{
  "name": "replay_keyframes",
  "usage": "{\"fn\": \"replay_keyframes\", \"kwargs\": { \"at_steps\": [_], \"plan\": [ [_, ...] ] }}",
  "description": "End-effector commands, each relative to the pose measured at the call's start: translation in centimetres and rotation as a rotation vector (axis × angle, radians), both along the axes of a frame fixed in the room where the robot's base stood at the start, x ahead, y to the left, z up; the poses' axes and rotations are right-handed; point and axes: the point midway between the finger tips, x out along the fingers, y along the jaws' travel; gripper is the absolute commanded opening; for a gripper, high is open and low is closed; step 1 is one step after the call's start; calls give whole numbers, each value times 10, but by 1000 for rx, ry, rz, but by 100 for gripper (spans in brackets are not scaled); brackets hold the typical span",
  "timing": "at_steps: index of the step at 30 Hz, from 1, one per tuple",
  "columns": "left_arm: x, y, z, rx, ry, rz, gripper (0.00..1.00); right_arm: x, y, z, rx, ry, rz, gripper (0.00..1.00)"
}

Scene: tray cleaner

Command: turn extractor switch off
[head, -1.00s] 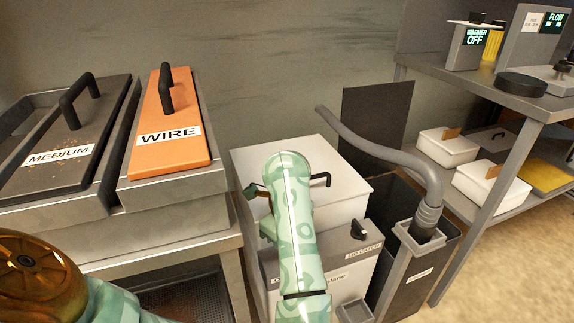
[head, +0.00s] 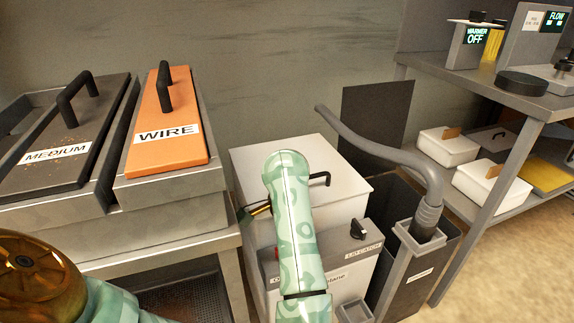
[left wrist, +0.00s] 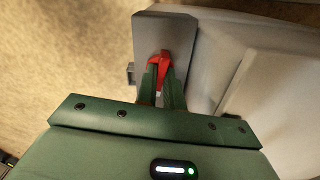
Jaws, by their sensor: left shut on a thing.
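The extractor switch is a red lever (left wrist: 162,66) on a grey panel (left wrist: 178,32) in the left wrist view. My left gripper (left wrist: 163,78) has its green fingers closed around the lever's lower part. In the head view my green forearm hides the gripper and most of the switch. A small red spot (head: 275,253) shows just left of that forearm, on the front of the light grey cabinet (head: 330,268), whose label is partly covered. My right gripper is in neither view.
A black knob (head: 358,229) marked LID CATCH sits right of my forearm. A grey hose (head: 385,155) runs into a dark bin at right. The counter with the orange WIRE lid (head: 165,150) and dark MEDIUM lid (head: 85,125) stands at left.

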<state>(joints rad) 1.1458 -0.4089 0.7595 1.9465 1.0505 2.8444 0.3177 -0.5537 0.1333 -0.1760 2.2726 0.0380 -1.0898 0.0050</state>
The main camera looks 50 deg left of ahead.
Motion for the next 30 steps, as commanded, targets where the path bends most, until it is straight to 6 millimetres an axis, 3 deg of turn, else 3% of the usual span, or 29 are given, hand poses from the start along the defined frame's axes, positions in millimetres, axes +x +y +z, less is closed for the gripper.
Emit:
{"fn": "replay_keyframes", "kwargs": {
  "at_steps": [12, 28, 29, 30],
  "plan": [
    [1, 0, 0, -1, -2, 169, 0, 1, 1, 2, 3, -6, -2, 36],
    [1, -1, 0, -2, -3, 189, 0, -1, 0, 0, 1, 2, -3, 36],
    [1, -1, 0, -2, -3, 189, 17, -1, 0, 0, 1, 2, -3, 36],
    [1, 0, 0, -2, -3, 189, 28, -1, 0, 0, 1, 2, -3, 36]
  ]
}}
